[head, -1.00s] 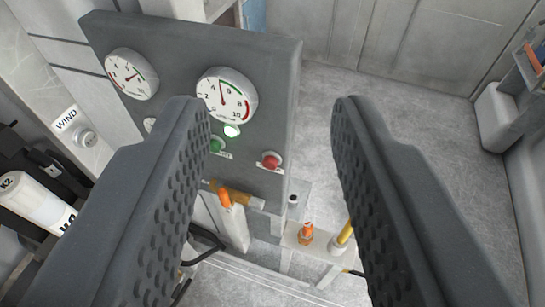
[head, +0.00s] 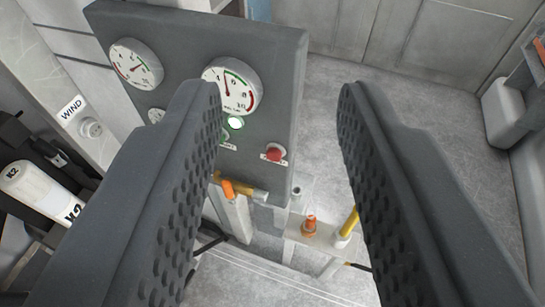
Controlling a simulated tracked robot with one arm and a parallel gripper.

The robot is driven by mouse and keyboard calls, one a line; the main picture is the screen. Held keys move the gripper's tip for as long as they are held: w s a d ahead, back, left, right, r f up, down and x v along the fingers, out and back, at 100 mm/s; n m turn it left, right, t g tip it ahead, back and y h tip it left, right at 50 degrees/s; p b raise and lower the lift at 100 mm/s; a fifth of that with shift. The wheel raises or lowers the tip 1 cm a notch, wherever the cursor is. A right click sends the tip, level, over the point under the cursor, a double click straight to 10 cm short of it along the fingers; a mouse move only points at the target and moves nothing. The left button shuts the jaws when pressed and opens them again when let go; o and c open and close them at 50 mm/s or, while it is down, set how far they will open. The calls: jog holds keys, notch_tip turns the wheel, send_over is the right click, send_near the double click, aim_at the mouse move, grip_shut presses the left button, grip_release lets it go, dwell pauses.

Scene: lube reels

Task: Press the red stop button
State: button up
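The red stop button (head: 275,153) is a round knob low on the right side of a dark grey control panel (head: 185,48), with a small white label under it. My gripper (head: 280,95) is open and empty, with its two dark, studded fingers spread wide. In the picture the button lies between the fingers, nearer the left one, and beyond the fingertips. Nothing touches it. A green button beside the lamp is mostly hidden by the left finger.
Two round gauges (head: 231,86) stick out from the panel. Below the panel are an orange-handled valve (head: 228,189), an orange fitting (head: 310,226) and a yellow handle (head: 349,222). A white K2 cylinder (head: 40,190) stands at the left. Bare floor (head: 420,110) lies to the right.

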grip_shut()
dwell(1.5)
